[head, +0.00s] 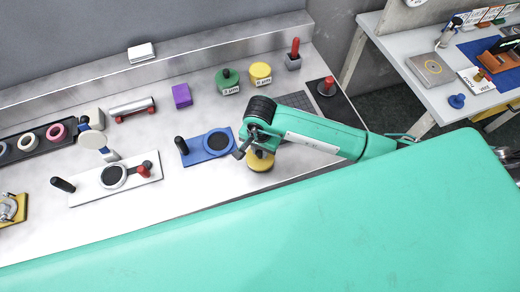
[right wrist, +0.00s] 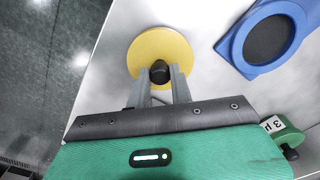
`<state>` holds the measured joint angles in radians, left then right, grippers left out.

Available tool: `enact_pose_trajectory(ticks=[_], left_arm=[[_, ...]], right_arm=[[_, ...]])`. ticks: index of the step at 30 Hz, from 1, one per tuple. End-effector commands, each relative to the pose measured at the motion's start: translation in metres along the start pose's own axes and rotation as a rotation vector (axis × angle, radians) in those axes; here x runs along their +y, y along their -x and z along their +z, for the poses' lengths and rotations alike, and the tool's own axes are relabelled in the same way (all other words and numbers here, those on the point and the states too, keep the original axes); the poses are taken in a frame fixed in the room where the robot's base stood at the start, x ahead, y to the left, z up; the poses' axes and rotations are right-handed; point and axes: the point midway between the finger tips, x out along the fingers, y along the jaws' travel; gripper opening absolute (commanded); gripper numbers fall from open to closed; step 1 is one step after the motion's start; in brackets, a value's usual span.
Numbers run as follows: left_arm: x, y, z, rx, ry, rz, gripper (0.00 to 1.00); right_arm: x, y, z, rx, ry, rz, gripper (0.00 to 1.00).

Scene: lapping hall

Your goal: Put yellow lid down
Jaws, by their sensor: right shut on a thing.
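The yellow lid (head: 261,163) is a round disc low at the front of the bench, below my right gripper (head: 256,148). In the right wrist view the yellow lid (right wrist: 185,50) has a dark knob (right wrist: 160,72) at its centre. My right gripper (right wrist: 160,82) is shut on that knob, one finger on each side. I cannot tell whether the lid touches the bench or hangs just above it. A yellow pot (head: 260,74) with a white label and no knob stands farther back. My left gripper is not in view.
A blue holder (head: 194,151) with a dark round plate stands left of the lid. A green pot (head: 228,82) with a black knob stands behind. A white plate (head: 90,190) with a dark disc lies farther left. The bench front edge is close to the lid.

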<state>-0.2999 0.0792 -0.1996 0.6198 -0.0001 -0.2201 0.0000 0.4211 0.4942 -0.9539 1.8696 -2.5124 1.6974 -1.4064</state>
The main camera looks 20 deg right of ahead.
Motion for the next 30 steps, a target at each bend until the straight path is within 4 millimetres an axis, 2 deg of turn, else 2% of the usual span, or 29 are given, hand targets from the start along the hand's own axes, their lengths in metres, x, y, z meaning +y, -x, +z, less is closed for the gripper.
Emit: enact_pose_trajectory(ticks=[4, 16, 17, 19, 20, 30], left_arm=[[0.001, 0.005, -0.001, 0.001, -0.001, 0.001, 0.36], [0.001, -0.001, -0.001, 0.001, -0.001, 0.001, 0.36], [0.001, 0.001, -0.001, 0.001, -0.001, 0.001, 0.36], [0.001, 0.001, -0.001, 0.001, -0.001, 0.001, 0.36], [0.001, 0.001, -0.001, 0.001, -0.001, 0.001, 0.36], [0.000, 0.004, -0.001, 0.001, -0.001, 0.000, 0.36]], right_arm=[[0.000, -0.014, 0.001, -0.001, 0.000, 0.000, 0.00], [0.000, -0.021, 0.000, 0.001, 0.002, -0.001, 0.00], [0.000, -0.019, 0.000, 0.000, 0.002, -0.001, 0.28], [0.000, -0.019, 0.000, 0.000, 0.002, -0.001, 0.41], [0.000, -0.019, 0.000, 0.000, 0.001, -0.001, 0.44], [0.000, -0.015, 0.000, 0.000, 0.001, -0.001, 0.44]])
